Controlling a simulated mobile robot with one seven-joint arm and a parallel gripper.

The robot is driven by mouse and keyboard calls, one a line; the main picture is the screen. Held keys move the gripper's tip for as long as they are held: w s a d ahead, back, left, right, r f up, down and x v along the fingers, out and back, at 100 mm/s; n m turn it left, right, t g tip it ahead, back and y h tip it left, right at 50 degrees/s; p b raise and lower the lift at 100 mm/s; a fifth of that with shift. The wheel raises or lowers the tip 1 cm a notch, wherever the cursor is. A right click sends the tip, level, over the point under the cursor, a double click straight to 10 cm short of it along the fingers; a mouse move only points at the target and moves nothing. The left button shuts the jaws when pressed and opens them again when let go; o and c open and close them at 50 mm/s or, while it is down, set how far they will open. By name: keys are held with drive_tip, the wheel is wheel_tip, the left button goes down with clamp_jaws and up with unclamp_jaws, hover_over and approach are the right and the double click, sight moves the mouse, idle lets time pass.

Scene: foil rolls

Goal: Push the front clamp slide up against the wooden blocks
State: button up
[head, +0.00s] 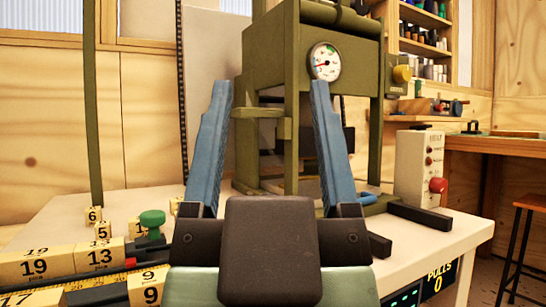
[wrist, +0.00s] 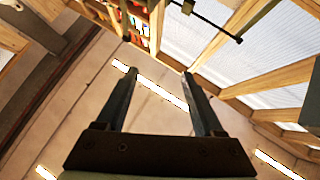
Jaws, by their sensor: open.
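Wooden blocks with black numbers (head: 36,264) lie at the lower left of the white bench in the head view. A dark clamp with red parts (head: 131,263) runs beside and between them, with a green knob (head: 152,219) standing at its far end. I cannot tell which part is the front clamp slide; my gripper and the picture edge may hide it. My gripper (head: 271,86) is raised in front of the camera, right of the blocks, its blue fingers wide apart with nothing between them. In the wrist view my gripper (wrist: 158,73) points toward the ceiling, empty.
A green press frame (head: 290,60) with a gauge (head: 325,62) stands behind my gripper. A pale control box with a red button (head: 420,170) is on the right. A display reading PULLS 0 (head: 438,280) is on the bench front. The white bench top (head: 130,200) has some bare room.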

drive_tip(key=w+d+r+m+g+h+p, duration=0.1)
drive_tip(key=w+r+p, duration=0.3)
drive_tip(key=r+p, duration=1.1)
drive_tip(key=w+d+f+m+g+h+p, duration=0.1)
drive_tip(key=w+d+f+g+h+p, duration=0.1)
drive_tip(key=w+p, duration=0.45)
wheel_tip(320, 180, down, 15)
drive_tip(key=d+n+g+y+p, duration=0.15)
drive_tip(key=g+p, duration=0.25)
drive_tip(key=p, duration=1.3)
drive_tip(key=s+a+f+n+g+y+p, duration=0.2)
drive_tip(key=s+a+f+y+p, duration=0.1)
drive_tip(key=s+f+p, duration=0.55)
drive_tip(key=w, duration=0.4)
drive_tip(key=w+f+b, duration=0.1)
drive_tip(key=w, duration=0.7)
drive_tip(key=shift+w+a+f+b, duration=0.2)
drive_tip(key=shift+a+f+b, duration=0.15)
drive_tip(key=shift+a, duration=0.05)
drive_tip(key=shift+c, duration=0.2)
clamp_jaws()
